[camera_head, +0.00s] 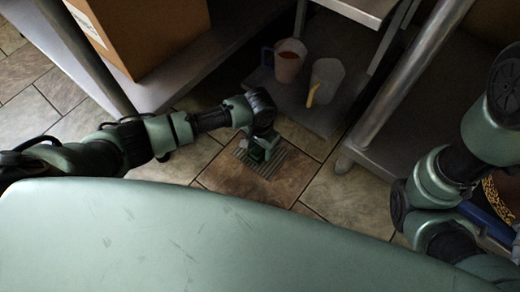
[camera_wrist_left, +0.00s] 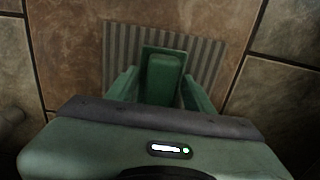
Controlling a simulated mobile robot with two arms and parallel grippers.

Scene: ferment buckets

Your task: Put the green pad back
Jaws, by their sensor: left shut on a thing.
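The green pad (camera_wrist_left: 165,76) is between the two fingers of my left gripper (camera_wrist_left: 163,88) in the left wrist view. In the head view my left gripper (camera_head: 257,151) points down at the floor, and the pad is a small dark green shape there, partly hidden by the fingers. The gripper is shut on the pad, over a grey ribbed floor grate (camera_head: 266,169). The grate also shows around the pad in the left wrist view (camera_wrist_left: 211,60). I cannot tell whether the pad touches the grate. My right arm shows at the right edge, but its gripper is out of view.
A jug with reddish-brown contents (camera_head: 288,66) and a clear jug with a yellow handle (camera_head: 327,80) stand on a low metal shelf (camera_head: 312,117) behind the gripper. A cardboard box (camera_head: 150,35) sits at upper left. Metal legs (camera_head: 410,70) flank the area. Tiled floor is clear around the grate.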

